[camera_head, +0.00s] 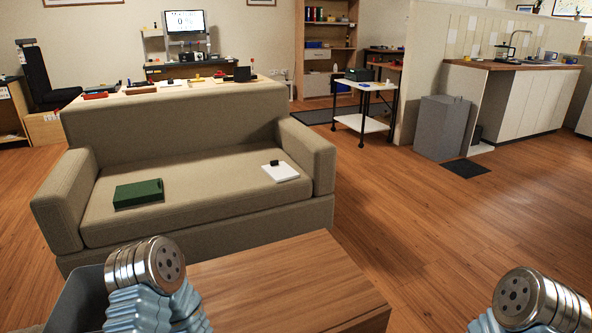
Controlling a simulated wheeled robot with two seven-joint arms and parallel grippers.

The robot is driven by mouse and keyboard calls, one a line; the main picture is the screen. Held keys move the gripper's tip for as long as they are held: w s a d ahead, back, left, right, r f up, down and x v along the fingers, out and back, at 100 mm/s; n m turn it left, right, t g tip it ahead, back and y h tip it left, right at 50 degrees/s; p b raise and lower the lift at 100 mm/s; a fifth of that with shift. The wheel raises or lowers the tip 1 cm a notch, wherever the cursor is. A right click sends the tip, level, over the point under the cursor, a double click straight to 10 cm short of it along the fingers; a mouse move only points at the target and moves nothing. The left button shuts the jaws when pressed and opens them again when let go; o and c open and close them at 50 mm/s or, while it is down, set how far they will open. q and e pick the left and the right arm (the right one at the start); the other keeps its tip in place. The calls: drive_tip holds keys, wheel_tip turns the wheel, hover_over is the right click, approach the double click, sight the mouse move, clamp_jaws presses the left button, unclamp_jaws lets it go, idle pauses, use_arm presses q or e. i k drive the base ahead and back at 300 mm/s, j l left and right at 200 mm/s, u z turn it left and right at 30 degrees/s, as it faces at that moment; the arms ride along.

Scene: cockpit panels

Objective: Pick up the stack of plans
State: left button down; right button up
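A thin stack of white sheets (284,173) with a small black clip or block on it lies on the right part of the beige sofa's seat (205,190). It looks like the stack of plans, but no print can be made out. Parts of my two arms, with silver round ends and blue ribbed sleeves, show along the bottom edge at left and right. No gripper fingers show in this view. Nothing touches the white stack.
A dark green box or book (138,193) lies on the sofa's left seat. A wooden table (290,283) stands in front of me, with a grey bin (72,300) at its left. A white cart (362,88) stands behind right. Wooden floor (440,235) is clear at right.

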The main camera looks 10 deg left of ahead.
sight(280, 171)
drive_tip(key=i+l+z, duration=0.4)
drive_tip(key=l, duration=0.35)
drive_tip(key=i+l+z, duration=0.4)
drive_tip(key=l, duration=0.2)
drive_tip(key=i+l+z, duration=0.4)
drive_tip(key=i, duration=0.2)
drive_tip(key=i+l+u, duration=0.2)
drive_tip(key=i, duration=0.25)
drive_tip(key=i+l+u, duration=0.1)
drive_tip(key=i+u, duration=0.15)
drive_tip(key=i, duration=0.2)
drive_tip(key=i+j+u, duration=0.15)
drive_tip(key=i+u, duration=0.5)
drive_tip(key=u, duration=0.25)
drive_tip(key=i+u, duration=0.4)
drive_tip(key=i+l+u, duration=0.25)
drive_tip(key=u, duration=0.2)
